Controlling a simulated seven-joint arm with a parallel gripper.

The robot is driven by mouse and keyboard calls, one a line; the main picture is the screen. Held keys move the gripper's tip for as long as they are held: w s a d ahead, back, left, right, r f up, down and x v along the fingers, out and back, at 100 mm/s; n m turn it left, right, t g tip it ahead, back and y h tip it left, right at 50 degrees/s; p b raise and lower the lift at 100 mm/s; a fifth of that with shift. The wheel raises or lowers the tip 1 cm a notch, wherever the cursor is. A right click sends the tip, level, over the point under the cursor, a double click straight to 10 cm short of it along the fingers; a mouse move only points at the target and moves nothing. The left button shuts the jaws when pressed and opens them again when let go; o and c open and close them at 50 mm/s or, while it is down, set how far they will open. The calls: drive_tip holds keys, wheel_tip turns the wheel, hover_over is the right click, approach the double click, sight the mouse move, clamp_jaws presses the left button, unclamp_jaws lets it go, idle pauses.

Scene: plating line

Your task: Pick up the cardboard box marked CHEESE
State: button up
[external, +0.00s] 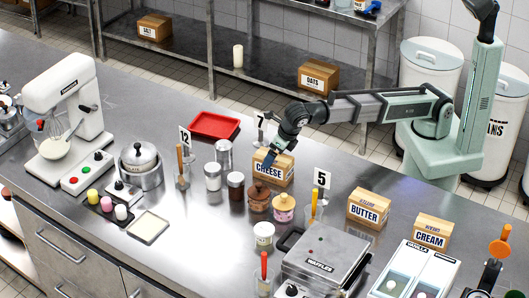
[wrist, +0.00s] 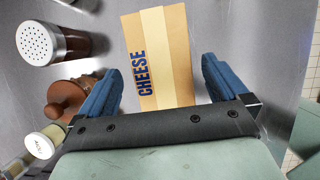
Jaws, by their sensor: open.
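The cardboard box marked CHEESE (external: 272,170) stands on the steel counter near its far edge. In the wrist view the CHEESE box (wrist: 158,55) lies ahead of and partly between my blue fingers, its near end hidden behind my gripper body. My gripper (external: 270,157) is right at the top of the box in the external view, covering part of it. In the wrist view my gripper (wrist: 160,80) is open, with a gap between each finger and the box.
A shaker (wrist: 40,42), also in the external view (external: 235,185), and a brown pot (external: 258,197) stand close to the box. Boxes marked BUTTER (external: 368,208) and CREAM (external: 431,232) stand to the right. A red tray (external: 214,125) lies to the left.

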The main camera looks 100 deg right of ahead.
drive_tip(key=shift+x, duration=2.25)
drive_tip(key=shift+s+f, duration=0.1)
drive_tip(key=shift+f, duration=0.15)
drive_tip(key=c, duration=1.5)
drive_tip(key=shift+o, duration=0.2)
drive_tip(key=shift+r, duration=0.1)
